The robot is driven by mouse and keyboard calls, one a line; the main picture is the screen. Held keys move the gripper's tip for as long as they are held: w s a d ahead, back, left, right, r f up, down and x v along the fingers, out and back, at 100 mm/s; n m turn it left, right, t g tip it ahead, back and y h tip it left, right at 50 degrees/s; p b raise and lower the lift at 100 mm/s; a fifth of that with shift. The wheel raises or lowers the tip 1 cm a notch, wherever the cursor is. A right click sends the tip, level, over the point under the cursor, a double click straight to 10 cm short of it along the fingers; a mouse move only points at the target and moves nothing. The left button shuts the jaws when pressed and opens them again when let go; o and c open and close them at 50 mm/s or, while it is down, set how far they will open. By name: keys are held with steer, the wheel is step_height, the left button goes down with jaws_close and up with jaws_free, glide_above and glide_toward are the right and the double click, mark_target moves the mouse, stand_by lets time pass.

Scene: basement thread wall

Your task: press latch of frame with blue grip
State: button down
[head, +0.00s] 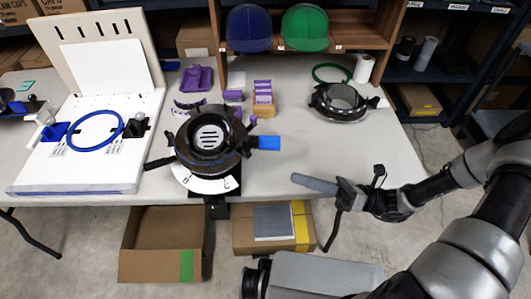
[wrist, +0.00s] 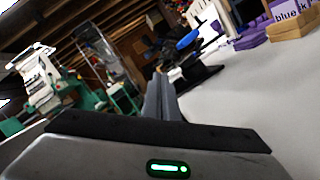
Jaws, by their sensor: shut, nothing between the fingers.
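A round black frame (head: 181,140) sits on a stand at the table's front edge in the head view. Its blue grip (head: 268,143) points right. The blue grip (wrist: 188,41) also shows in the wrist view, beyond my fingertips. A latch cannot be made out clearly; a small dark part joins the grip to the ring.
A second black ring frame (head: 320,103) lies at the back right. A white board with a blue hoop (head: 79,123) stands at the left. Purple boxes (head: 262,89) and blue and green caps (head: 305,27) are behind. The tabletop right of the blue grip is clear.

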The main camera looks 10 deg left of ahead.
mark_target(253, 141)
steer(key=w+a+r+b, duration=0.1)
steer(key=a+r, duration=0.4)
steer(key=a, duration=0.5)
steer(key=shift+w+a, duration=0.15)
steer(key=shift+w, duration=0.7)
steer(key=shift+r, duration=0.15)
